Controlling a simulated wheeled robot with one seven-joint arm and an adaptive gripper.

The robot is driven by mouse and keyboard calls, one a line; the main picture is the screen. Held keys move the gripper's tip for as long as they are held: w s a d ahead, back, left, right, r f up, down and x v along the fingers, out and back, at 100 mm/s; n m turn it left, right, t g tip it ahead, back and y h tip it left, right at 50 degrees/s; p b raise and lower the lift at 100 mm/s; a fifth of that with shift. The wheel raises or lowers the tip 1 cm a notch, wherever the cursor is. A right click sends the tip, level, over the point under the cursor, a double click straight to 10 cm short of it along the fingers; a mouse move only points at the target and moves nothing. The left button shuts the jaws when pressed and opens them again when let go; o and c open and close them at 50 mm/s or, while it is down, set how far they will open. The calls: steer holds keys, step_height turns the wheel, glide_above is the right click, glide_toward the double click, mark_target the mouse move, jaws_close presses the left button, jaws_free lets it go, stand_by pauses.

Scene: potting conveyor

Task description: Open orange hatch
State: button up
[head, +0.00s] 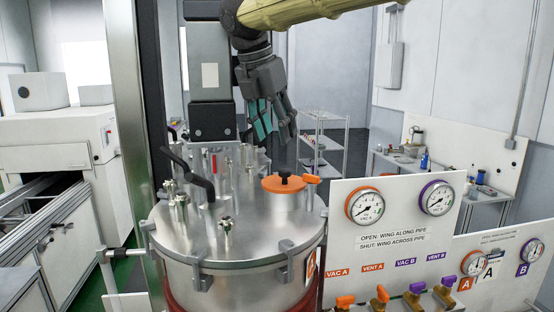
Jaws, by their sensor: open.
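My gripper (275,127) hangs above and slightly behind or left of the hatch in the picture, fingers pointing down. It is open, with nothing visible between the fingers, and is apart from the knob.
A black bent handle (188,172) and several metal fittings stand up from the lid's left side. A white panel (395,225) with gauges and orange and purple valves stands at right. A grey column (209,75) rises behind the vessel.

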mark_target(284, 169)
steer(key=s+f+p, duration=0.2)
steer(key=s+f, duration=0.1)
steer(key=w+f, duration=0.2)
steer(key=w+d+f+p, duration=0.1)
steer(key=w+f, duration=0.1)
steer(key=w+d+f, duration=0.1)
steer(key=w+f, duration=0.1)
steer(key=shift+w+f, duration=0.15)
steer(key=shift+s, duration=0.25)
steer(key=s, duration=0.1)
steer(key=s+r, duration=0.1)
steer(key=s, duration=0.1)
steer(key=shift+s+r, duration=0.1)
steer(key=shift+r, duration=0.05)
steer(key=shift+s, duration=0.15)
steer(key=shift+c, duration=0.8)
steer(key=shift+w+f, duration=0.3)
steer(key=shift+w, duration=0.3)
steer(key=shift+w+f, duration=0.3)
steer(key=shift+w, duration=0.3)
steer(key=c, duration=0.7)
jaws_close()
steer(key=shift+r, duration=0.15)
